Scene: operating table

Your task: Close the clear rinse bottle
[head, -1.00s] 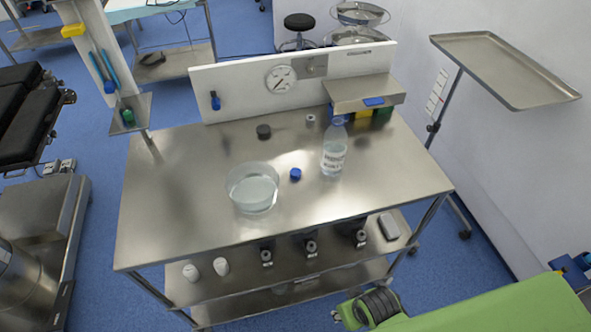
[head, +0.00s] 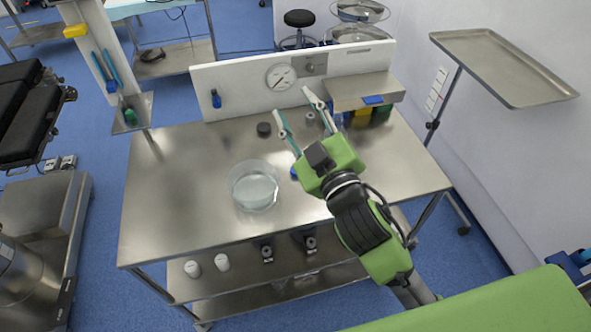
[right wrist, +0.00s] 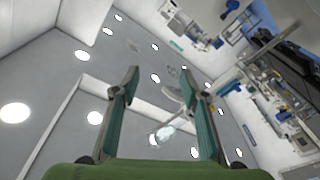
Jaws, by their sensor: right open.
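The clear rinse bottle is hidden in the head view behind my right gripper and arm. A small blue cap (head: 293,173) lies on the steel table (head: 180,190), partly covered by the gripper's body. My right gripper (head: 292,102) is open above the table, with its fingers toward the back panel. In the right wrist view its fingers (right wrist: 160,73) are spread with nothing seen held between them. My left gripper is not in view.
A clear round bowl (head: 254,186) with liquid stands left of the cap. A dark round piece (head: 264,130) lies behind it. The white back panel (head: 235,89) carries a gauge. A steel box (head: 362,92) stands at back right. The table's left side is clear.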

